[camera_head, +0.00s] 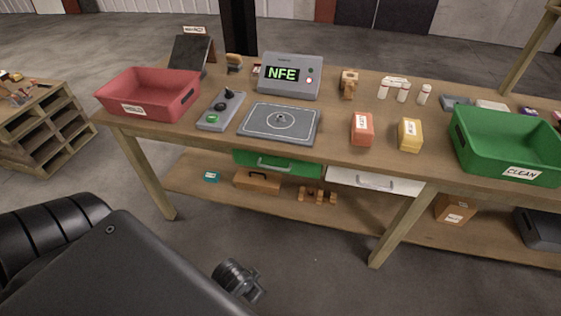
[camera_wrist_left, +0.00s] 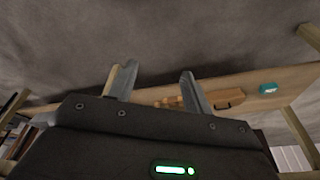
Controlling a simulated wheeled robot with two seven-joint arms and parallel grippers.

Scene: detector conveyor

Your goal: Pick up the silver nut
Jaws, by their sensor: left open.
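A small silver nut-like piece (camera_head: 281,118) appears to lie at the centre of the ring on the flat grey detector plate (camera_head: 300,136) on the workbench. It is too small to make out in detail. My left gripper shows in the left wrist view (camera_wrist_left: 158,72), with its two fingers apart and nothing between them. It is away from the nut, and the wrist view shows floor and the bench's lower shelf, not the nut. My left gripper's fingers cannot be made out in the head view. My right gripper is not in view.
A red bin (camera_head: 126,104) is further left. Orange (camera_head: 362,129) and yellow (camera_head: 410,135) boxes and a green CLEAN bin (camera_head: 485,153) are to the right.

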